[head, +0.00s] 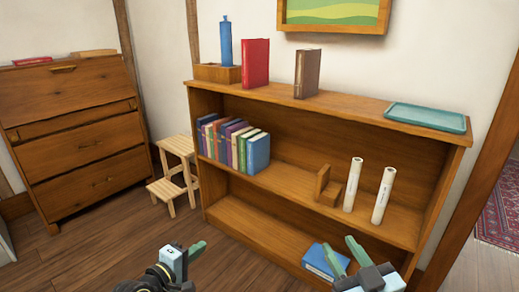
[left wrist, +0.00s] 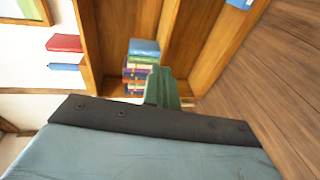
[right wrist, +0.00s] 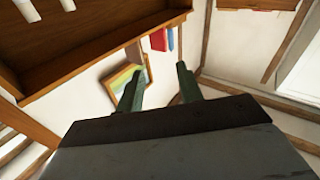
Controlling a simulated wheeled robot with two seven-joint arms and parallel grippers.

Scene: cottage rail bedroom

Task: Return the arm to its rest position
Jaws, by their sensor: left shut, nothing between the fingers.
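My left gripper (head: 203,244) is low at the front, in front of the bookcase, its green fingers pointing right. In the left wrist view its fingers (left wrist: 160,70) are together with nothing between them. My right gripper (head: 341,245) is at the lower right, in front of the bookcase's bottom shelf. In the right wrist view its two fingers (right wrist: 158,78) stand apart and the gap is empty. Neither gripper visibly touches anything.
A wooden bookcase (head: 300,110) holds a row of books (head: 230,143), a wooden bookend (head: 327,187) and two white rolls (head: 383,195). A blue box (head: 322,262) sits low, partly behind my right gripper. A teal tray (head: 427,117) lies on top. A step stool (head: 178,146) stands left.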

